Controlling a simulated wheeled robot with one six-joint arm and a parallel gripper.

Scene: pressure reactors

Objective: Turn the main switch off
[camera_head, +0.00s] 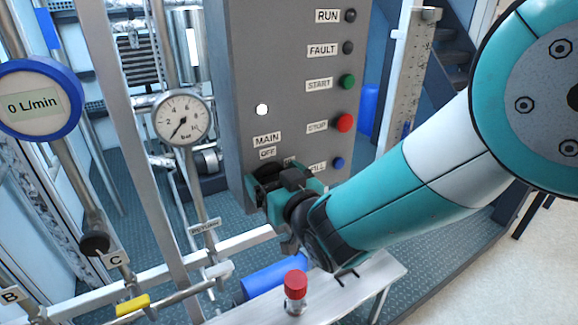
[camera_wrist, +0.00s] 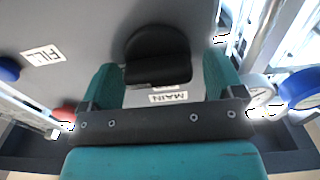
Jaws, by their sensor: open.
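The main switch is a round black knob with a raised bar (camera_wrist: 158,58) on the grey control panel (camera_head: 240,70). In the wrist view it lies between the fingers of my gripper (camera_wrist: 163,82), which is open. The bar runs roughly across the picture, and a gap shows at its right end; whether the left finger touches it I cannot tell. The MAIN label (camera_wrist: 168,97) shows upside down beside the knob. In the head view my gripper (camera_head: 285,183) is at the lower panel, just below the OFF label (camera_head: 267,153), and covers most of the switch.
To the right on the panel are the red STOP button (camera_head: 345,122), green START button (camera_head: 348,81) and blue FILL button (camera_head: 338,162). A pressure gauge (camera_head: 183,118) and pipes stand to the left. A red-capped valve (camera_head: 295,290) stands on the bench below my arm.

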